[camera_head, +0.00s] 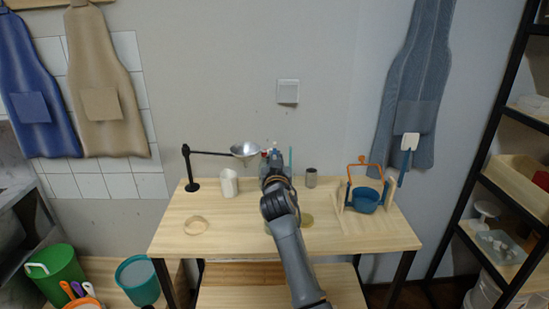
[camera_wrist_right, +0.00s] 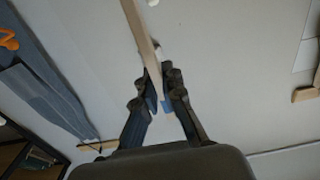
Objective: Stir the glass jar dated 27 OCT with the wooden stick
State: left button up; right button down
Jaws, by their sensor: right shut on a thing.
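My right gripper (camera_head: 272,158) is at the back middle of the wooden table, seen from behind its arm. In the right wrist view its fingers (camera_wrist_right: 160,88) are shut on a pale flat wooden stick (camera_wrist_right: 142,36), which runs up out of the picture. I cannot make out a glass jar with a 27 OCT date; my right arm covers part of the table's middle. My left gripper is not in view.
On the table (camera_head: 370,240) are a white container (camera_head: 229,187), a lamp-like stand (camera_head: 193,186), a wooden ring (camera_head: 186,226), a grey cup (camera_head: 311,178) and a blue pot (camera_head: 365,201) at the right. The front right is clear. Shelving (camera_head: 490,190) stands at the right.

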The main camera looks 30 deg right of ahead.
jog(key=shift+f+b, duration=3.45)
jog(key=shift+f, duration=0.95)
